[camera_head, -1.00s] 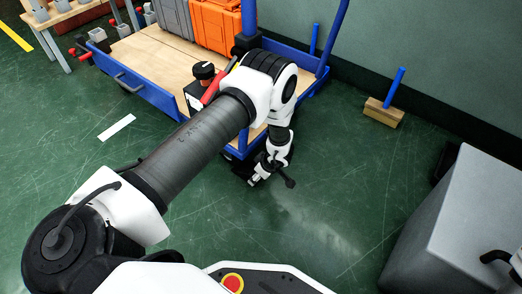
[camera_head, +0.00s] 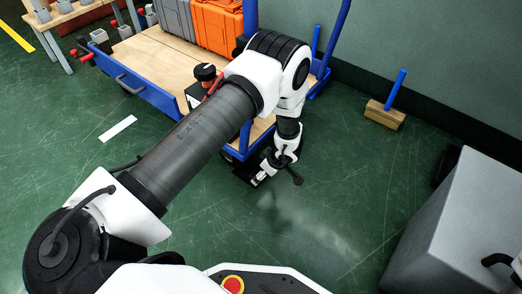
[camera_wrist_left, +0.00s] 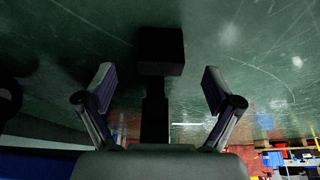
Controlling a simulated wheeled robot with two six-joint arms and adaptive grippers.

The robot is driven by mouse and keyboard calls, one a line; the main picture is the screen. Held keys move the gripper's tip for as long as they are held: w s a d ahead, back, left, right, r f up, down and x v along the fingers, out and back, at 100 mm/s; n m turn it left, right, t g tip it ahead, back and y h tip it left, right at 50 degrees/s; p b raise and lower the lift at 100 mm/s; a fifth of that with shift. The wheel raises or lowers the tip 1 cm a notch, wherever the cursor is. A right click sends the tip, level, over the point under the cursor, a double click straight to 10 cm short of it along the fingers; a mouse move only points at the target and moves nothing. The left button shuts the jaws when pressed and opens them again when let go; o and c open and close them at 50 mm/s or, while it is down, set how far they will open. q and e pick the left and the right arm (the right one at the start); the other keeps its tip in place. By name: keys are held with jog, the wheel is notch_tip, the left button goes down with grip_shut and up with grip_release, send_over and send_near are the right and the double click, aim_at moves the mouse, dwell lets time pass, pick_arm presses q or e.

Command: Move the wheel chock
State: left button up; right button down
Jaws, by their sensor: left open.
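In the left wrist view a dark block (camera_wrist_left: 160,50) with a dark stem (camera_wrist_left: 155,112) stands out against the green floor. It looks like a wheel chock, but shadow hides its colour. The stem lies between the two spread fingers of my left gripper (camera_wrist_left: 157,88), with a gap on each side. In the head view my left gripper (camera_head: 254,178) is low near the floor, beside the front corner of the blue cart; the block there cannot be made out. Another wooden block (camera_head: 384,114) with an upright blue handle sits by the wall. My right gripper is out of view.
The blue cart (camera_head: 160,92) has a wooden deck carrying grey and orange cases (camera_head: 216,28). A wheel (camera_wrist_left: 8,98) shows at the left wrist view's left edge. A large grey box (camera_head: 450,215) stands at right. The floor between is clear.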

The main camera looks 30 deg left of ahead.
pick_arm(q)
jog(key=v, duration=0.7)
